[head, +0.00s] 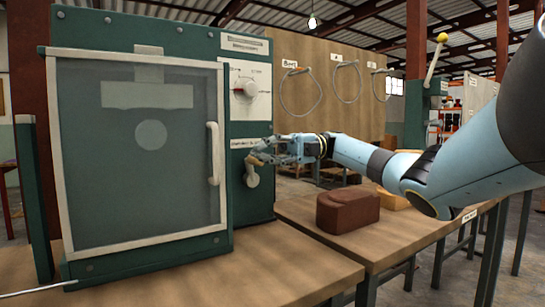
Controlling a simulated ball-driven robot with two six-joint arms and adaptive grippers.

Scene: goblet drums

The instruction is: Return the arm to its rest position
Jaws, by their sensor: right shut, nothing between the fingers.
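My right arm (385,165) reaches in from the right edge, across the wooden table. Its gripper (257,158) is shut and empty at the front of a green machine (250,205). The fingertips are close to a beige lever (252,178) under a small label plate. I cannot tell whether they touch it. The machine has a large window door (140,185) with a pale frame and an upright handle (213,153); the door looks shut. My left gripper is not in view.
A reddish-brown block (347,211) lies on the table (300,262) below my forearm, with a tan block (393,200) partly behind the arm. A green post with a yellow-knobbed lever (436,62) stands behind.

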